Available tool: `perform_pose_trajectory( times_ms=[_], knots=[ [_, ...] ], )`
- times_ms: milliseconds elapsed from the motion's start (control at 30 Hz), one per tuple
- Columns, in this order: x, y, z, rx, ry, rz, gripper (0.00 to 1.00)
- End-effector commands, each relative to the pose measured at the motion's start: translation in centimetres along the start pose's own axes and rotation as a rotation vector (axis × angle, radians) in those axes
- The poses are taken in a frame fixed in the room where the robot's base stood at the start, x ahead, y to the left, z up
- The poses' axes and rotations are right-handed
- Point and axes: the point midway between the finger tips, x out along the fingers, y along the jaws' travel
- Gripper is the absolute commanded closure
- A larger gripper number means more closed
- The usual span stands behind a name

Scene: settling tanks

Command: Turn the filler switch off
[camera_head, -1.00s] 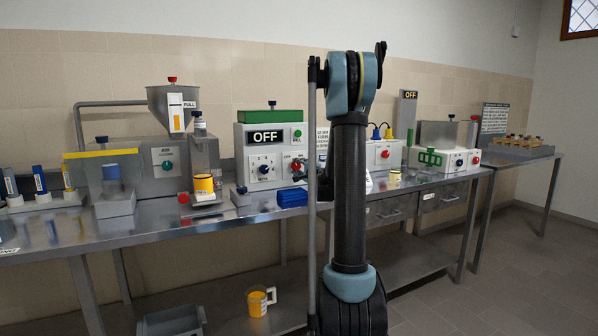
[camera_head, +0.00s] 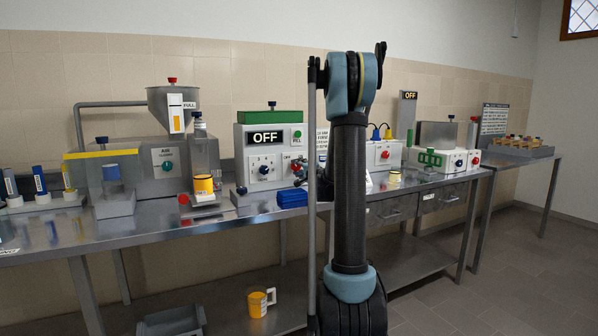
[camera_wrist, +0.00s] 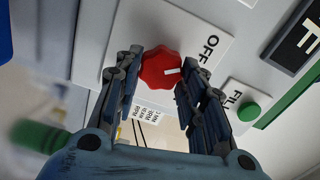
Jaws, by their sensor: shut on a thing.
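The filler switch is a red lobed knob (camera_wrist: 160,68) on a light plate on the grey machine front. A white mark on it points right in the wrist view, and the word OFF is printed beside the plate's upper right part. My gripper (camera_wrist: 158,72) is shut on the knob, one finger on each side. In the head view my gripper (camera_head: 300,173) is at the right side of the machine (camera_head: 258,184) and mostly covers the knob. The machine's display (camera_head: 265,138) reads OFF.
A green button (camera_wrist: 249,111) with a FILL label is close to my right finger. A blue box (camera_head: 292,198) lies on the bench below my gripper. A second dark knob (camera_head: 264,169) is left of the switch. My arm hides part of the bench.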

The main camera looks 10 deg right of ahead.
Motion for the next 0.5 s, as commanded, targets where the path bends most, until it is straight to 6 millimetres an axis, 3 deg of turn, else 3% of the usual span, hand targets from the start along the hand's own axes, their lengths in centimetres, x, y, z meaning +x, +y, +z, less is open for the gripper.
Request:
perform_pose_trajectory(
  times_ms=[33, 100, 133, 500],
  knots=[
    [-0.15, 0.17, 0.22, -0.005, -0.003, 0.002, 0.61],
    [-0.13, 0.14, 0.21, -0.004, -0.003, 0.001, 0.45],
    [-0.12, 0.13, 0.2, -0.004, -0.003, 0.001, 0.43],
    [-0.28, 0.04, 0.06, -0.001, -0.001, 0.0, 0.43]
  ],
)
